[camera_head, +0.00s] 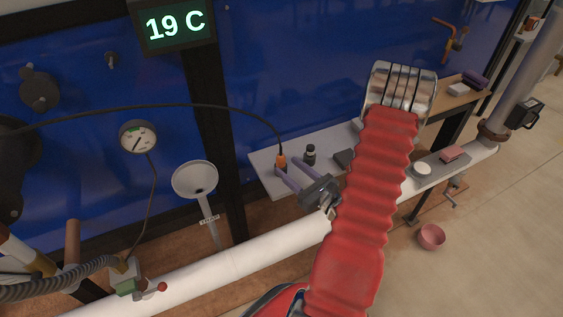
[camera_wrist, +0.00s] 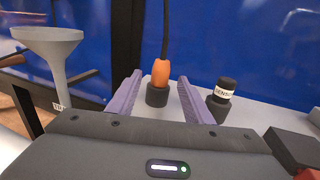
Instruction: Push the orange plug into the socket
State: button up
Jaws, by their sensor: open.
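The orange plug (camera_head: 281,161) stands upright at the left end of a grey shelf, with a black cable rising from its top. In the wrist view the orange plug (camera_wrist: 161,72) sits at the top of a dark round socket (camera_wrist: 157,96). I cannot tell how deep it is in. My gripper (camera_head: 283,174) is open, with its two purple fingers pointing at the plug. In the wrist view the fingers of my gripper (camera_wrist: 158,92) stand apart, one to each side of the plug and socket, with nothing held between them.
A small dark bottle-like item (camera_head: 310,154) with a white label stands on the shelf (camera_head: 262,156), close right of the plug. A grey funnel (camera_head: 195,180) stands to the left. The black cable (camera_head: 180,106) arches across the blue wall. A white pipe (camera_head: 240,262) runs below the shelf.

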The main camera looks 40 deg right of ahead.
aim_at(284, 164)
jog(key=shift+w+d, duration=0.1)
jog(key=shift+w, duration=2.5)
jog(key=c, duration=1.2)
